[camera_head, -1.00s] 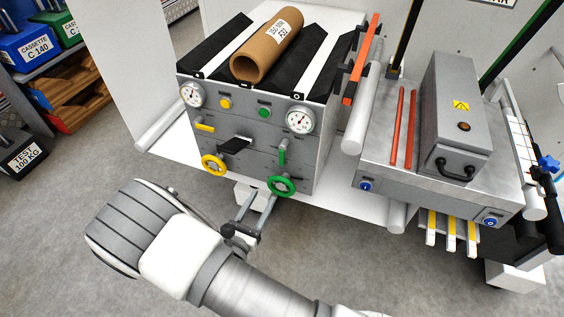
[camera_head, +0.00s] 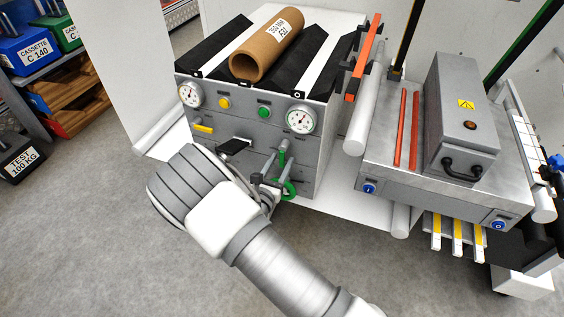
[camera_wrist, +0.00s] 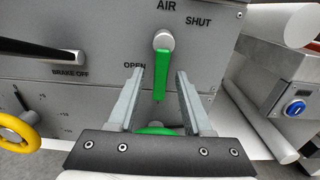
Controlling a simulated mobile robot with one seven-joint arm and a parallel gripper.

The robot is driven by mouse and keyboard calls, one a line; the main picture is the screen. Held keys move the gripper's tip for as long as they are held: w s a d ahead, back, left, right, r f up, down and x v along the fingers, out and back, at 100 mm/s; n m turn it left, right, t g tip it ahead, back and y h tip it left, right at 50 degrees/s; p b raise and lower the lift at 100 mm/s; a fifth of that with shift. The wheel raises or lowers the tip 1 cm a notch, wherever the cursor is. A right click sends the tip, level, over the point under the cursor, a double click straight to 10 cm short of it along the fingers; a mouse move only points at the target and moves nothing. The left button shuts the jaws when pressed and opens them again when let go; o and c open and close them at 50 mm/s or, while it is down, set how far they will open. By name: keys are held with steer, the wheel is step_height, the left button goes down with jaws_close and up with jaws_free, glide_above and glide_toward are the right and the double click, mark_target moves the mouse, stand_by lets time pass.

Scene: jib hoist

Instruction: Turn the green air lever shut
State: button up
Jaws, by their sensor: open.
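The green air lever (camera_wrist: 161,73) hangs straight down from its round grey pivot on the grey panel in the wrist view. The word AIR stands above it, SHUT to its upper right and OPEN to its lower left. My gripper (camera_wrist: 158,75) is open, with one finger on each side of the lever's lower part in this view; I cannot tell how near the fingertips are in depth. In the head view the lever (camera_head: 283,148) shows just above my gripper (camera_head: 270,168), which partly hides the panel's lower part.
A green handwheel (camera_head: 291,188) sits just below the lever. A yellow handwheel (camera_wrist: 17,133) and a black brake handle (camera_wrist: 45,46) are to the left. A grey unit with a blue button (camera_head: 369,188) stands to the right. Open floor lies in front.

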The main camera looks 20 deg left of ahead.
steer(key=shift+w+d, duration=0.1)
steer(key=shift+w, duration=0.6)
jaws_close()
stand_by(1.0)
